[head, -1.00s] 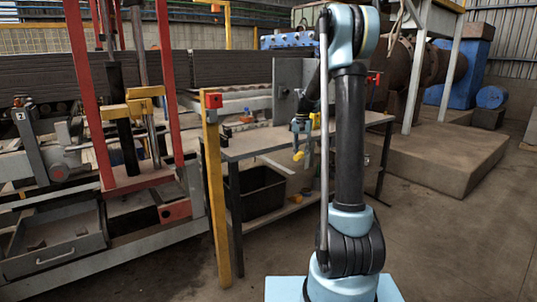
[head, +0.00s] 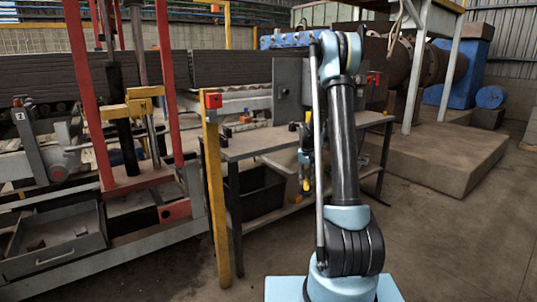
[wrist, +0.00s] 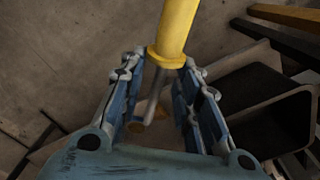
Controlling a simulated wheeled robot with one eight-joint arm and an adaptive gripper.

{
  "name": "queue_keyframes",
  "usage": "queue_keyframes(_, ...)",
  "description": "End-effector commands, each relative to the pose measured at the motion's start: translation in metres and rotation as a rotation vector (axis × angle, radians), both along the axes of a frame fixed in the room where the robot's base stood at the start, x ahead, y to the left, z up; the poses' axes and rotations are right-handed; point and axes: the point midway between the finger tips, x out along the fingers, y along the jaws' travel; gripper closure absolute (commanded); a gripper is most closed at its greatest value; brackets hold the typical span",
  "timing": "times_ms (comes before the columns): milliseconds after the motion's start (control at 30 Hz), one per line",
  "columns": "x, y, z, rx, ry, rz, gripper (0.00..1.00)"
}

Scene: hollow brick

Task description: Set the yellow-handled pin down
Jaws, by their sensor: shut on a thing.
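The yellow-handled pin (wrist: 175,30) is held between the fingers of my gripper (wrist: 162,64) in the wrist view. Its yellow handle points away from the palm, and its grey metal shank (wrist: 150,100) lies between the fingers toward the palm. In the head view, my gripper (head: 305,162) points down beside my arm, with the yellow handle (head: 306,184) hanging below it. The handle appears in front of the bench's lower shelf. I see no contact between the pin and a surface. My arm hides part of the bench behind.
A grey metal bench (head: 255,143) stands behind my gripper, with small items toward its back. A black bin (head: 258,192) sits underneath; a dark open box shape (wrist: 262,95) shows in the wrist view. A yellow post (head: 214,200) stands left. Concrete floor (head: 440,240) is clear at right.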

Motion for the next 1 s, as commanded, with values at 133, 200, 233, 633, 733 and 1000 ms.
queue_keyframes(133,-0.020,0.000,-0.039,0.000,0.000,0.056,1.00)
queue_keyframes(200,-0.030,0.000,-0.054,0.000,0.000,0.081,1.00)
queue_keyframes(233,-0.034,0.000,-0.059,0.000,0.000,0.090,1.00)
queue_keyframes(633,-0.058,0.000,-0.091,0.000,0.000,0.149,1.00)
queue_keyframes(733,-0.058,-0.001,-0.091,0.000,0.000,0.149,1.00)
queue_keyframes(1000,-0.058,-0.003,-0.091,0.000,0.000,0.146,1.00)
